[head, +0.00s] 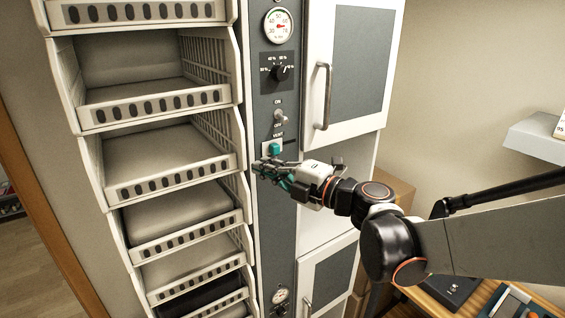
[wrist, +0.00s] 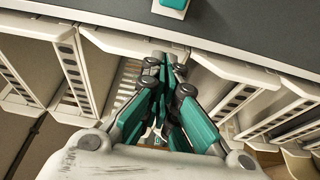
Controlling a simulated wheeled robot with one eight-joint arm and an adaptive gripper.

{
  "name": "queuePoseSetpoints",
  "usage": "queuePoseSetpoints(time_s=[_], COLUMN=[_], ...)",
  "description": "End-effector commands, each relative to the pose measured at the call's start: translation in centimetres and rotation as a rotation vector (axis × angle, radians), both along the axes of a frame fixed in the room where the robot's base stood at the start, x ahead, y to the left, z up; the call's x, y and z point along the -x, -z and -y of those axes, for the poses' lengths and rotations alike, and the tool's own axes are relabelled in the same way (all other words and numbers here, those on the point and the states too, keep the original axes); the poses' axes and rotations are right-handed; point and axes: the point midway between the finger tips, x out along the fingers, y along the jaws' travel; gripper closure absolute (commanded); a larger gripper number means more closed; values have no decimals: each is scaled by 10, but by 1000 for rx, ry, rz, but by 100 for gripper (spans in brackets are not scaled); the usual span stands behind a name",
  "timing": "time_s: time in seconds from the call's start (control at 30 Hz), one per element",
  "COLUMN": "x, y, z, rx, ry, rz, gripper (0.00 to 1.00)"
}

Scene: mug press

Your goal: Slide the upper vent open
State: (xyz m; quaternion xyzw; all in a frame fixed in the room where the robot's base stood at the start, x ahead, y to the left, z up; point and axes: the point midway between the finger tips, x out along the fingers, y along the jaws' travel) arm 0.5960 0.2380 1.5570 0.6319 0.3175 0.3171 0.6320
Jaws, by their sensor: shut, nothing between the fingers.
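The upper vent slider (head: 274,149) is a small teal knob on a light plate under the "VENT" label, on the dark grey control strip. A dark slot shows to the right of the knob. The knob also shows at the top edge of the wrist view (wrist: 175,4), partly cut off. My gripper (head: 259,168) is just below the knob in the head view, pointing left across the strip. In the wrist view my gripper (wrist: 165,62) has its teal fingers together with nothing held, apart from the knob.
A dial gauge (head: 278,26), a rotary knob (head: 281,72) and an on/off toggle (head: 280,115) are above the vent. White slatted bins (head: 165,175) stand left of the strip. A cabinet door with a handle (head: 323,95) is to the right. A lower gauge (head: 280,296) is below.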

Motion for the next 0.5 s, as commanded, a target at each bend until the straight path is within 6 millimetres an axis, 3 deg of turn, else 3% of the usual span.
queuePoseSetpoints(time_s=[0.2, 0.5], x=[-21, -40], y=[-1, -1], z=[-29, 1], rx=[0, 0], ry=[-2, 2], rz=[0, 0], gripper=[100, 100])
